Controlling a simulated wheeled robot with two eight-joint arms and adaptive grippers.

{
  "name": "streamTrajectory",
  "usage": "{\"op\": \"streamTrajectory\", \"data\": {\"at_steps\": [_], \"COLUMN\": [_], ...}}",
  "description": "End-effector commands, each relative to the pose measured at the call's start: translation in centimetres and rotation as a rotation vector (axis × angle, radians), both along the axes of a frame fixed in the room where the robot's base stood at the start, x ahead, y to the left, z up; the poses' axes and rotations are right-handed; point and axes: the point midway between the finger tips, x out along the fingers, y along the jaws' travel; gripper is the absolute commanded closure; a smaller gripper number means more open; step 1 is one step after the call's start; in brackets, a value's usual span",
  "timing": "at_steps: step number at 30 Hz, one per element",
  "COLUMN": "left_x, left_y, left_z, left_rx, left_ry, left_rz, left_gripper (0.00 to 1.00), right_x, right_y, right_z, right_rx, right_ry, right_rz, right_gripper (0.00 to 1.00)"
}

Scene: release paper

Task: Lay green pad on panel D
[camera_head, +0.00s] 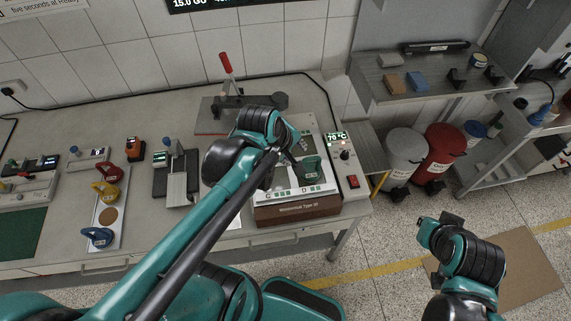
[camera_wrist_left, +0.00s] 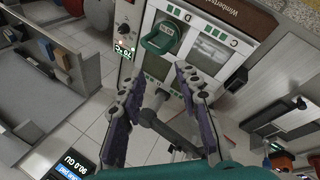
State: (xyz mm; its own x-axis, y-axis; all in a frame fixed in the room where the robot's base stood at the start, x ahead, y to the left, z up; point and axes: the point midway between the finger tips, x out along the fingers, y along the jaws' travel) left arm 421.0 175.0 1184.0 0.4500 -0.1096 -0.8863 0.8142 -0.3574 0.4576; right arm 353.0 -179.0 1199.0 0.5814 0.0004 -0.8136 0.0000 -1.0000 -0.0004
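The green pad (camera_head: 312,165) with its looped handle sits upright on the front right panel of the white device (camera_head: 285,197). In the left wrist view the green pad (camera_wrist_left: 160,38) rests on the panel beside the letter D, and the panel beside C is bare. My left gripper (camera_wrist_left: 160,76) is open and empty, its two fingers spread apart. It is clear of the pad, over the device's far side. In the head view my left arm hides part of the device. My right gripper (camera_head: 437,229) hangs over the floor at right; its fingers are too unclear to judge.
A control box (camera_head: 343,155) reading 70 °C stands right of the device. A red-handled press (camera_head: 227,70) is behind. A white tray (camera_head: 112,217) at left holds yellow (camera_head: 105,191) and blue (camera_head: 98,236) handled pads. Bins and shelves stand at right.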

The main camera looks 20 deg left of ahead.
Motion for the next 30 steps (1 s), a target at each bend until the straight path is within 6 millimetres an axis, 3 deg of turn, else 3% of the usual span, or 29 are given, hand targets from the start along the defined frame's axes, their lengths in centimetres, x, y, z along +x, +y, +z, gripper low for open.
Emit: {"op": "streamTrajectory", "data": {"at_steps": [1, 6, 12, 24, 30], "left_x": [-1.5, -4.8, -6.6, -6.7, -6.7], "left_y": [-0.1, 0.1, 0.3, 0.3, 0.3], "left_z": [0.4, 1.3, 1.5, 1.4, -1.4], "left_rx": [0.1, 0.439, 0.669, 0.709, 0.708], "left_ry": [-0.04, -0.144, -0.192, -0.198, -0.198], "left_rz": [-0.151, -0.626, -0.929, -0.982, -0.98], "left_gripper": [0.67, 0.67, 0.67, 0.67, 0.67], "right_x": [0.0, 0.0, 0.0, 0.0, 0.0], "right_y": [0.0, 0.0, 0.0, 0.0, 0.0], "right_z": [0.0, 0.0, 0.0, -0.1, -2.9], "right_rx": [0.0, 0.0, 0.0, 0.0, 0.0], "right_ry": [0.0, 0.0, 0.0, 0.0, 0.0], "right_rz": [0.0, 0.0, 0.0, 0.0, 0.0], "right_gripper": [1.0, 1.0, 1.0, 1.0, 1.0]}}
